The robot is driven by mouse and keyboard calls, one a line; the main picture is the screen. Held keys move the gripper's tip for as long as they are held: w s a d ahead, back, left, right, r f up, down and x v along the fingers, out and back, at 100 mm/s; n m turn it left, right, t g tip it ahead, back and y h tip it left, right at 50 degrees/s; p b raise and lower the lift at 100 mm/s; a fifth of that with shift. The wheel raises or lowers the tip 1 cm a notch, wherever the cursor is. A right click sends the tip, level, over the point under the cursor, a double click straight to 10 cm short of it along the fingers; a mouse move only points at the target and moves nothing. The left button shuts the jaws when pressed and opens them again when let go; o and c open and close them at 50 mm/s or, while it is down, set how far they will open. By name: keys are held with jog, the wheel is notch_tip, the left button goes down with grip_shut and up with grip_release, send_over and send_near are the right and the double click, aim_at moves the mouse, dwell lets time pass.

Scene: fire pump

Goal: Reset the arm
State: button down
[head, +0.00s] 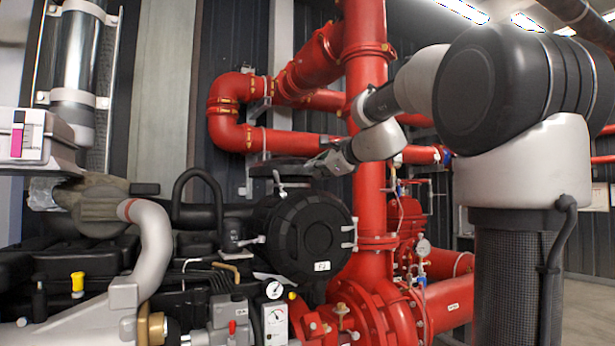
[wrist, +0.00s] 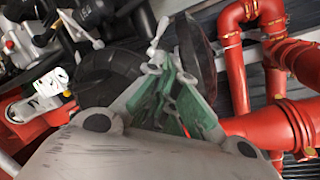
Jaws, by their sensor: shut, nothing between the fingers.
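My arm reaches in from the right in the head view, in front of the thick red vertical pipe. My gripper (head: 318,166) is at its end, left of that pipe and above the round black air filter housing (head: 303,237). In the wrist view the gripper's green-padded fingers (wrist: 170,75) come together and are shut, with nothing held. A metal clamp lever and the dark housing show just beyond the fingertips in that view; whether they touch cannot be told.
Red pipes (head: 228,115) run behind and above my gripper. The black engine (head: 75,255) fills the lower left. Pressure gauges (head: 424,247) and valves stand low around the red pump pipework (head: 445,305). Open floor (head: 588,310) shows at the far right.

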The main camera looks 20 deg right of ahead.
jog(key=s+f+n+g, duration=0.2)
jog(key=s+f+n, duration=0.25)
jog(key=f, duration=0.25)
jog(key=s+f+n+g, duration=0.3)
jog(key=f+n, duration=0.3)
jog(key=f, duration=0.2)
jog(key=s+f+n+g+h, duration=0.1)
jog(key=s+f+n+g, duration=0.2)
jog(key=s+f+n, duration=0.3)
jog(key=s+a+f+n+g+h, duration=0.1)
jog(key=s+f+n+g+h, duration=0.1)
jog(key=s+f+n, duration=0.5)
jog(key=s+f, duration=0.3)
jog(key=s, duration=0.4)
jog(key=s+f+g, duration=0.1)
jog(key=s+f, duration=0.2)
jog(key=s, duration=0.4)
jog(key=shift+f+h, duration=0.25)
jog(key=shift+h, duration=0.05)
jog(key=shift+a, duration=0.1)
